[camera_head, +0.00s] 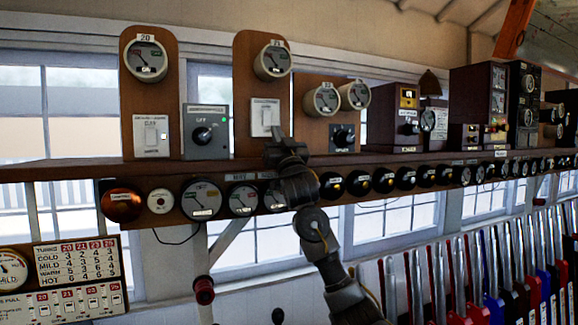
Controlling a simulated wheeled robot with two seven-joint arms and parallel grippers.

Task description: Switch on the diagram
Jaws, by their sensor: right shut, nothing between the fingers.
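The small labels are too blurred to tell which switch is marked for the diagram. My right gripper (277,134) is shut and empty. Its tip is at the lower right edge of the second panel's switch and hides a little of the panel there. I cannot tell whether it touches the switch. My left gripper is not in view.
A grey box with a dark knob (206,132) and green light stands left of the gripper. The wooden shelf (70,169) runs below the panels, with a row of round dials (201,199) under it. Several levers (440,285) stand at lower right.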

